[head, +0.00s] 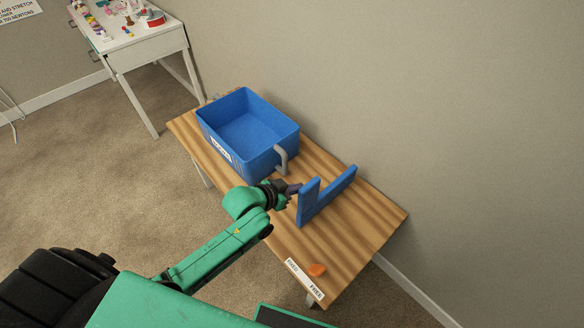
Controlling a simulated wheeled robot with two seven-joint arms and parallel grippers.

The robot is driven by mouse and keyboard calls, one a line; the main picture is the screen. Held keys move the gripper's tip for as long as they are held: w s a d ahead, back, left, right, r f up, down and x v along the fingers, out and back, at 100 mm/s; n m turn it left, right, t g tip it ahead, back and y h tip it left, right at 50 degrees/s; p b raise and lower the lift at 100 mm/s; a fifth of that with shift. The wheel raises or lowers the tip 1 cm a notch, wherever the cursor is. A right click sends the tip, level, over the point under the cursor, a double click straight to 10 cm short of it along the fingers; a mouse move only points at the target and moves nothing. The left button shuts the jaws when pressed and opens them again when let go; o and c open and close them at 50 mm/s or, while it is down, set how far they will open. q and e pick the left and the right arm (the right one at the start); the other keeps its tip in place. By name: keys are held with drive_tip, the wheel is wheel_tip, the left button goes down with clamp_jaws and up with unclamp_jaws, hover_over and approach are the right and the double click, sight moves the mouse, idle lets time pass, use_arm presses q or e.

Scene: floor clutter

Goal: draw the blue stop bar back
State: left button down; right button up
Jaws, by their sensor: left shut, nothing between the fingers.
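The blue stop bar (309,203) stands upright on the wooden table, with a blue arm running back from it towards the wall. My left gripper (296,189) is shut and empty, at the left side of the stop bar, close to its upper part. I cannot tell whether the fingertips touch it. A blue bin (254,157) with a grey handle (281,158) and a white label stands on the table to the left of the stop bar. My right gripper is not in view.
The narrow wooden table (357,237) stands along the wall. An orange piece (317,270) lies at its near right end, beside a white printed strip (305,279). A white table (143,47) with small items stands at the back left. Carpet is clear between.

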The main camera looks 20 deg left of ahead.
use_arm(q)
drive_tip(key=shift+s+d+p, duration=0.45)
drive_tip(key=shift+s+d, duration=0.05)
drive_tip(key=shift+d, duration=0.4)
drive_tip(key=shift+w+a, duration=0.3)
drive_tip(key=shift+a, duration=0.25)
drive_tip(key=shift+w+a, duration=0.3)
drive_tip(key=shift+a, duration=0.25)
drive_tip(key=shift+r, duration=0.1)
wheel_tip(320, 180, up, 9)
drive_tip(key=p, duration=0.9)
